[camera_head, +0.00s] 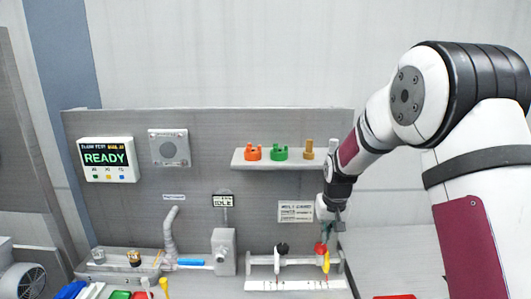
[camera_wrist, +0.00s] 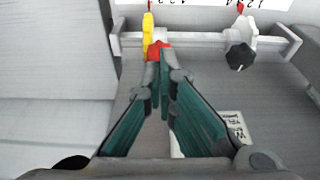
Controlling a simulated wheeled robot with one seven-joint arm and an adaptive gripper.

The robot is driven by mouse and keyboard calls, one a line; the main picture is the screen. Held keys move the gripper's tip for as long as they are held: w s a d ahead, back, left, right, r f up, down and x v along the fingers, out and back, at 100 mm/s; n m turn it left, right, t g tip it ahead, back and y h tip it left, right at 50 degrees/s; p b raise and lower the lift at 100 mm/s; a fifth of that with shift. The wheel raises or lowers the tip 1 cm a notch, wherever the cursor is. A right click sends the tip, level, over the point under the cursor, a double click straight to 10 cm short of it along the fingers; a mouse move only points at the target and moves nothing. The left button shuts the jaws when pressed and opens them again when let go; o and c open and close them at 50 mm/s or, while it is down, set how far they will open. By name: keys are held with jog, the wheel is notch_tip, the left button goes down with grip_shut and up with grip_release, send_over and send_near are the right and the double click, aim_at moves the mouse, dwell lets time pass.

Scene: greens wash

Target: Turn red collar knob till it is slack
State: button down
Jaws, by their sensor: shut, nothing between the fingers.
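The red collar knob (camera_head: 320,248) sits on the right part of a pale rail fixture, with a yellow piece (camera_head: 326,263) beside it. In the wrist view the red knob (camera_wrist: 158,47) shows just beyond my fingertips, partly hidden by them, and the yellow piece (camera_wrist: 148,30) rises behind it. My gripper (camera_wrist: 164,62) is shut and empty, its teal fingers together. In the head view my gripper (camera_head: 325,232) points down just above the red knob; I cannot tell whether it touches it.
A black knob (camera_head: 281,248) is on the same rail (camera_wrist: 195,38), left of the red one in the head view. A shelf (camera_head: 240,162) with orange, green and brass parts hangs above. A display (camera_head: 107,159) reads READY. A blue-handled valve (camera_head: 190,262) stands left.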

aim_at(321, 248)
jog(key=f, duration=0.2)
jog(key=d+f, duration=0.1)
jog(key=f, duration=0.2)
jog(key=shift+d+f, duration=0.3)
jog(key=shift+f, duration=0.5)
